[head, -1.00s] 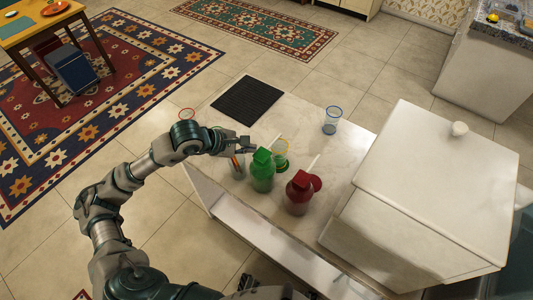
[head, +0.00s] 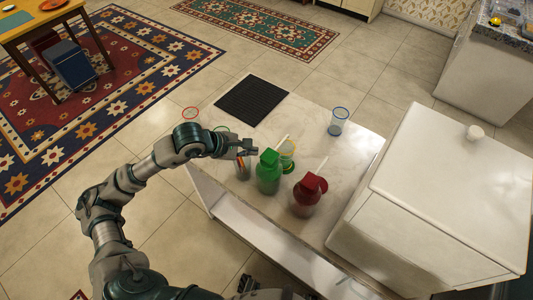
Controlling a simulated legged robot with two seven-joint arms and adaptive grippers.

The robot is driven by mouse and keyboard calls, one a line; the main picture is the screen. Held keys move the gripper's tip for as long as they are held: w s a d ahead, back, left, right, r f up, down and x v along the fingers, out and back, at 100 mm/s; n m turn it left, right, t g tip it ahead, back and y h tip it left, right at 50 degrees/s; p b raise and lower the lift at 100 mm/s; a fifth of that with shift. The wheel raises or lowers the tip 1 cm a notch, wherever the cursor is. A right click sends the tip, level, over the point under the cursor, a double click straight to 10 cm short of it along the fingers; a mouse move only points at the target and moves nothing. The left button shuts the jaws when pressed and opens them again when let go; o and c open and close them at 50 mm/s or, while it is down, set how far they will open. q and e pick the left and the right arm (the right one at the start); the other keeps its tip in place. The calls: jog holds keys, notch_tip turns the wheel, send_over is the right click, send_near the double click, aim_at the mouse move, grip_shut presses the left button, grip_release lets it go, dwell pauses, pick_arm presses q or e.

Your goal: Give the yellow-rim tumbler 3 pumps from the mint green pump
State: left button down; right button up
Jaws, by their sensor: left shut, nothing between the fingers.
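The green pump bottle (head: 268,180) stands upright on the pale counter, with a green top and a thin white stick-like part rising beside it. I take it for the mint green pump. The yellow-rim tumbler (head: 288,148) stands just behind it to the right, partly hidden by the bottle. My left gripper (head: 254,147) is shut and empty, just left of and above the bottle's top; I cannot tell whether it touches it.
A red pump bottle (head: 306,197) stands right of the green one. A blue-rim tumbler (head: 338,122) stands farther back. A container with colored sticks (head: 242,170) is under my left gripper. A black mat (head: 251,99) lies at the back left. A large white box (head: 440,190) blocks the right.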

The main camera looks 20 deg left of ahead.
pick_arm(q)
jog(key=shift+d, duration=1.1)
jog(key=shift+a+f, duration=0.15)
jog(key=shift+a, duration=0.2)
pick_arm(e)
jog(key=shift+d+f, duration=0.3)
jog(key=shift+f, duration=0.05)
